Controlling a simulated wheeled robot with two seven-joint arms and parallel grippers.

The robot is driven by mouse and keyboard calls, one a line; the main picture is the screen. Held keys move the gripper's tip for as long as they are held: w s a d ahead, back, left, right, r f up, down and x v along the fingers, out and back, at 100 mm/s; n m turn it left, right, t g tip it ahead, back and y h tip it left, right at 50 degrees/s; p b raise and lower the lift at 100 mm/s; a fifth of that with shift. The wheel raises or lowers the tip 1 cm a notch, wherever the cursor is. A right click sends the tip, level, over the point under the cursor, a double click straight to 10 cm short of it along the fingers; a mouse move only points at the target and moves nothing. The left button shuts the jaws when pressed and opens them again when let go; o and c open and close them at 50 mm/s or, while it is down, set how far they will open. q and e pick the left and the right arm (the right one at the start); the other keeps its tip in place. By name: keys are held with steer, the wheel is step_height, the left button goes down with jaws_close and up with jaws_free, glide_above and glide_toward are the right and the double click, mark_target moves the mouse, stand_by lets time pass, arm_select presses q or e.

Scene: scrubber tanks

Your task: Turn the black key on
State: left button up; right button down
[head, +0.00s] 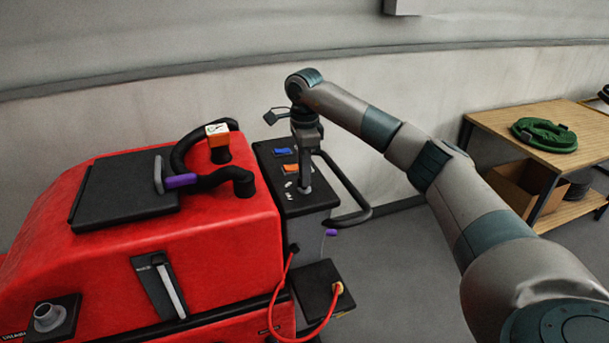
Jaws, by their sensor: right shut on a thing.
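The red scrubber machine (220,250) stands at the left, with a black control panel (318,200) on its rear end. My left gripper is not in view.
On the panel are a blue part (283,151) and an orange part (290,169). A black handlebar (352,190) curves round its right side. A red cable (328,322) hangs below. A wooden table (500,122) with a green coiled hose (545,135) stands right.

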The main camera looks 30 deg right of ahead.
steer(key=m+b, duration=0.2)
steer(key=m, duration=0.3)
steer(key=shift+m, duration=0.4)
steer(key=m+b, duration=0.1)
steer(key=m, duration=0.3)
steer(key=shift+m, duration=0.4)
steer(key=c, duration=1.8)
jaws_free()
steer(key=shift+r, duration=0.1)
